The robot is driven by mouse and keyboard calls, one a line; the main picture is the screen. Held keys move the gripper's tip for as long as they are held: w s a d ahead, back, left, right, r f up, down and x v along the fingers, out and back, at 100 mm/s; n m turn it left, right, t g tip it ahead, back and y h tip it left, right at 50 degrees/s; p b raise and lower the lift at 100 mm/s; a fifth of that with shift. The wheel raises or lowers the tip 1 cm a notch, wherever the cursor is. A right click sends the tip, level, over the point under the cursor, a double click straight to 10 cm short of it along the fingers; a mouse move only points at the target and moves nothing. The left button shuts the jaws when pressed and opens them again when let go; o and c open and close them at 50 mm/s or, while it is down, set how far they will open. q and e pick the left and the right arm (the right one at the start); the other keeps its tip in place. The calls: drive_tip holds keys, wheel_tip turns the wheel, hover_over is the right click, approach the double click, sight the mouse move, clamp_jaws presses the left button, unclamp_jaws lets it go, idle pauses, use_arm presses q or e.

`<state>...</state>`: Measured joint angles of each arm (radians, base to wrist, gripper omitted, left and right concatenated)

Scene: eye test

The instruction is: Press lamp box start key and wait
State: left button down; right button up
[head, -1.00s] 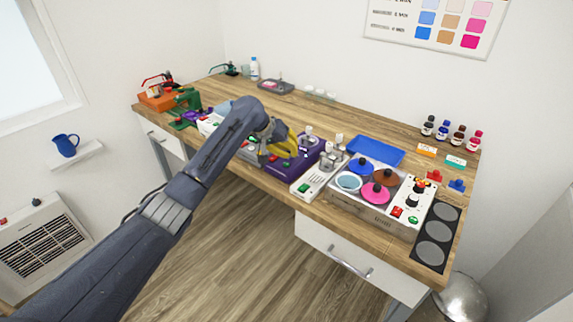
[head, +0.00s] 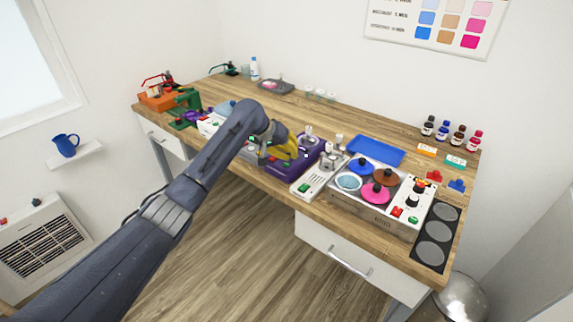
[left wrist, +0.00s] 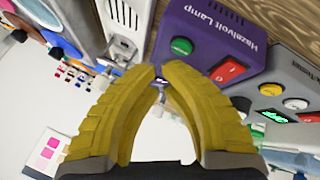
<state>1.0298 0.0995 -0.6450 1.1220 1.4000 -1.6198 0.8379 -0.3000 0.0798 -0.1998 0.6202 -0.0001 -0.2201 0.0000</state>
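The purple lamp box (head: 291,170), labelled "Hazelvolt Lamp", stands near the front edge of the workbench, partly hidden by my left gripper in the head view. In the left wrist view the lamp box (left wrist: 204,50) shows a round green key (left wrist: 181,46) and a red rocker switch (left wrist: 228,71). My left gripper (head: 296,152) has yellow fingers and is over the box. In the left wrist view its fingertips (left wrist: 158,72) meet or nearly meet, with nothing seen between them. The tips appear below the green key in the picture, apart from it. My right gripper is out of view.
A grey box (left wrist: 285,75) with a green display and coloured buttons adjoins the lamp box. A white device (head: 318,179) stands on its other side, then a unit with coloured lids (head: 375,211). A blue tray (head: 376,150) lies behind. Open bench lies further back.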

use_arm(q)
drive_tip(key=shift+f, duration=0.2)
idle(0.7)
drive_tip(key=shift+f, duration=0.25)
drive_tip(key=shift+f, duration=0.35)
idle(1.0)
drive_tip(key=shift+r, duration=0.8)
drive_tip(key=shift+r, duration=2.5)
drive_tip(key=shift+f, duration=0.1)
